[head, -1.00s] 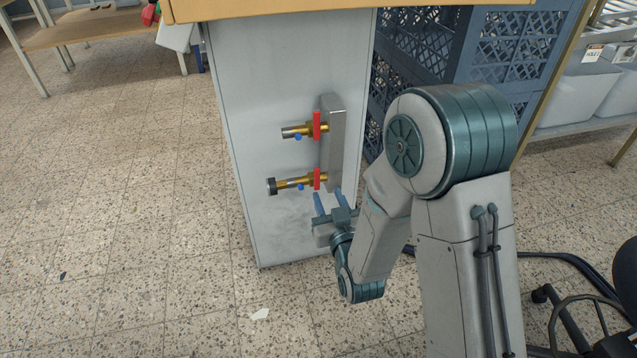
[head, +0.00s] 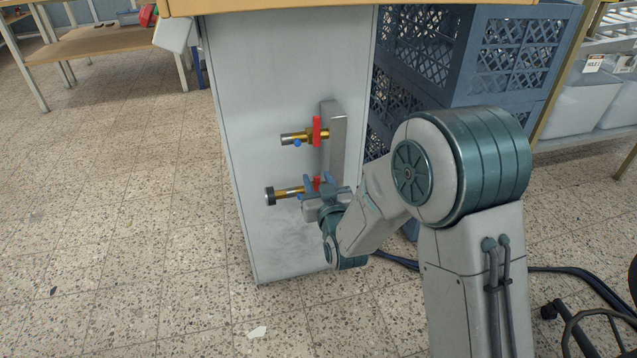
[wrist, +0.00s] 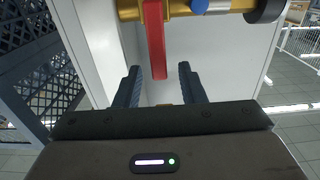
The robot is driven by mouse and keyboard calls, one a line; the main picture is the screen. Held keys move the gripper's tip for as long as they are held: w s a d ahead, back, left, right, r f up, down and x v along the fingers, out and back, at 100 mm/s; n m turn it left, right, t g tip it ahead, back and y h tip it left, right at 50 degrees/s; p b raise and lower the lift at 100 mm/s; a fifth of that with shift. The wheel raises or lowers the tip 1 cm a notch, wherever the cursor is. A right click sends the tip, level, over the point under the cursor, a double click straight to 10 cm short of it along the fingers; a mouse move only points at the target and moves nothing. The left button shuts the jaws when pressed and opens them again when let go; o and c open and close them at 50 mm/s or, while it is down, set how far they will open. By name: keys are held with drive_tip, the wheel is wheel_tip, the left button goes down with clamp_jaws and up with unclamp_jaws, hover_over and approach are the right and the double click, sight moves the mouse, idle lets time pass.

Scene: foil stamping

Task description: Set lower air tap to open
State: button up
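The lower air tap (head: 289,191) is a brass fitting with a dark end cap, low on the side of the grey cabinet. Its red lever (wrist: 155,40) shows in the wrist view, hanging across the brass body, with its lower end between my two fingers. My gripper (wrist: 158,72) is open, a finger on each side of the lever with gaps visible; I see no contact. In the head view my gripper (head: 322,182) hides most of the lower lever. The upper air tap (head: 298,138) has a similar red lever, upright in the picture.
Both taps come off a grey upright manifold block (head: 333,150) on the cabinet side (head: 270,80). Blue crates (head: 450,60) stand close on the right. A wooden table (head: 95,42) is at the back left. The tiled floor (head: 120,200) at left is clear.

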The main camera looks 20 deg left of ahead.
sight(290, 197)
clamp_jaws()
drive_tip(key=shift+s, duration=0.1)
drive_tip(key=a+n, duration=0.1)
drive_tip(key=n, duration=0.1)
drive_tip(key=s+a+f+n, duration=0.1)
drive_tip(key=n, duration=0.2)
drive_tip(key=s+a+n, duration=0.1)
drive_tip(key=n, duration=0.1)
drive_tip(key=shift+a+f+n, duration=0.2)
drive_tip(key=shift+f+n, duration=0.05)
drive_tip(key=shift+n, duration=0.15)
drive_tip(key=shift+s+a+f+n, duration=0.25)
drive_tip(key=shift+f+n, duration=0.55)
drive_tip(key=shift+n, duration=0.9)
drive_tip(key=shift+s+a+f+n, duration=0.15)
drive_tip(key=shift+a+f+n, duration=0.25)
drive_tip(key=shift+f+n, duration=0.9)
drive_tip(key=shift+s+a+f+n, duration=0.2)
drive_tip(key=shift+a+f+n, duration=0.15)
drive_tip(key=shift+n, duration=1.75)
